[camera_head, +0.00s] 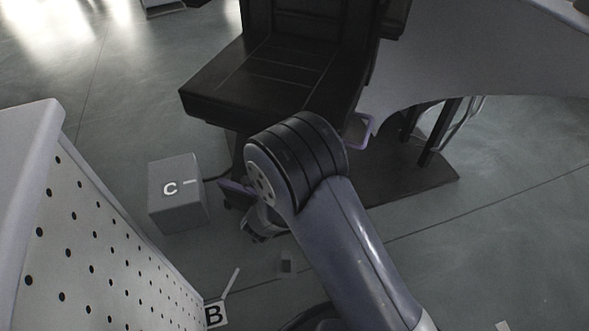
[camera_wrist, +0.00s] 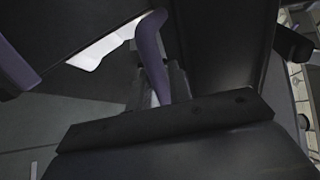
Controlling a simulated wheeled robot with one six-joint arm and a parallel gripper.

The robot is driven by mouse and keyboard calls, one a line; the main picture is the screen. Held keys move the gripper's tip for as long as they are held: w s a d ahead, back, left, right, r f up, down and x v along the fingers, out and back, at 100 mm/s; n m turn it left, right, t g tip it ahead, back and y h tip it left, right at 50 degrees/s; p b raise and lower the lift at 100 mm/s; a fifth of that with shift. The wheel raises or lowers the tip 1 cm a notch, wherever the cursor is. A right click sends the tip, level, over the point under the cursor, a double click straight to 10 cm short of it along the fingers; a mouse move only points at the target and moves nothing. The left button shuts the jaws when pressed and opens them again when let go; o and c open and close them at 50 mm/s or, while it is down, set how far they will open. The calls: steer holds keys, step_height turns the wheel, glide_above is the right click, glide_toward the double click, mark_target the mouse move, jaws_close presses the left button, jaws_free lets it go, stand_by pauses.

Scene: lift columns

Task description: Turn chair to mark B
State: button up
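The black chair (camera_head: 265,80) stands at the top middle of the head view, its seat corner toward the lower left and its backrest at the top. The mark B (camera_head: 214,314) is a white plate with a black letter on the floor, at the lower edge, with a pale line beside it. My arm reaches up to the chair's front, and its joint hides part of the seat and base. My gripper is mostly hidden; in the wrist view, a curved purple part (camera_wrist: 150,60) shows against dark surfaces close by.
A grey box marked C (camera_head: 178,194) stands on the floor left of the chair base. A white perforated panel (camera_head: 95,240) fills the lower left. A grey desk (camera_head: 480,50) is at the right. Floor at lower right is mostly clear.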

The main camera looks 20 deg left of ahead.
steer(key=o, duration=0.3)
steer(key=shift+o, duration=0.2)
steer(key=p+v, duration=0.3)
steer(key=v, duration=0.7)
steer(key=shift+s, duration=0.35)
steer(key=shift+w, duration=0.1)
steer(key=b+x, duration=0.3)
steer(key=x, duration=0.7)
steer(key=shift+w+f, duration=0.1)
steer(key=shift+w, duration=0.3)
steer(key=shift+d, duration=0.25)
